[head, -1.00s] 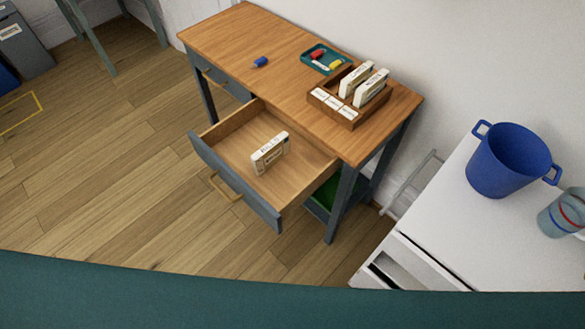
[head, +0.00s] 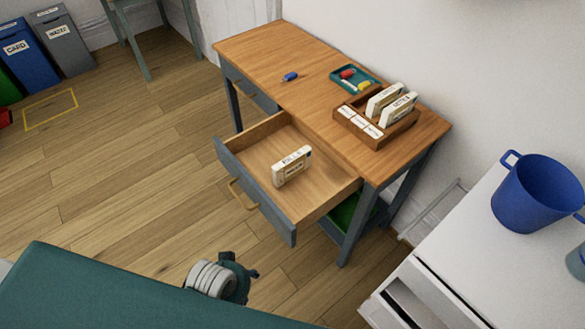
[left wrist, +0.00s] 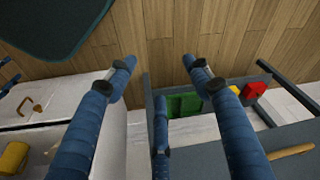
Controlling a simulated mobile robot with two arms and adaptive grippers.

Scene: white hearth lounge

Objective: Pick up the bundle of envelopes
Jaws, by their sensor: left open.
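The bundle of envelopes (head: 291,166) looks like a white block with dark lettering. It stands on edge inside the open drawer (head: 327,190) of a wooden-topped desk, near the middle of the drawer floor. My left gripper (head: 236,277) shows partly at the bottom of the head view, low in front of the drawer and apart from it. In the left wrist view the left gripper (left wrist: 157,65) has its blue fingers spread, with nothing between them. The bundle cannot be made out in that view. My right gripper is not in view.
The desk top (head: 300,55) holds a wooden organiser (head: 372,137) with similar white blocks, a teal tray (head: 352,85) and a blue item (head: 290,76). A white cabinet (head: 470,230) with a blue bucket (head: 535,190) stands at right. Floor left of the drawer is clear.

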